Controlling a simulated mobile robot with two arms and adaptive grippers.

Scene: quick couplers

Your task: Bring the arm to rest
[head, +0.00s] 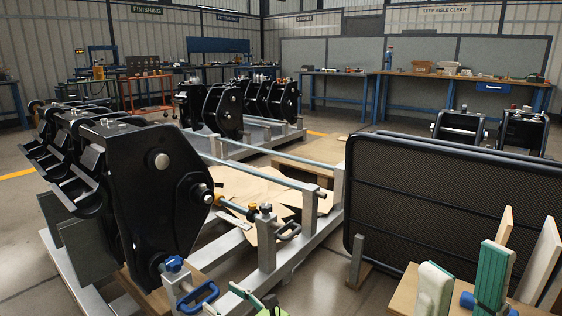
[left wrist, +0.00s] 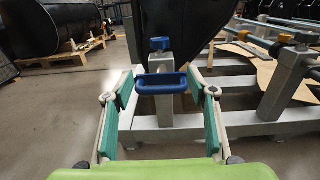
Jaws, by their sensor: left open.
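A blue loop handle (head: 198,297) sits below a blue knob (head: 174,264) on a grey post beside the nearest black coupler (head: 150,185). The handle (left wrist: 160,83) and knob (left wrist: 160,44) also show in the left wrist view. My left gripper (head: 222,298) is at the bottom edge of the head view, just right of the handle. In the left wrist view its teal-padded fingers (left wrist: 164,76) are spread apart, one to each side of the handle. The fingers do not close on it; whether they touch it is unclear.
A grey frame (head: 290,260) with a rod and dark handle (head: 288,231) stands to the right. Open floor (left wrist: 60,125) lies left in the wrist view.

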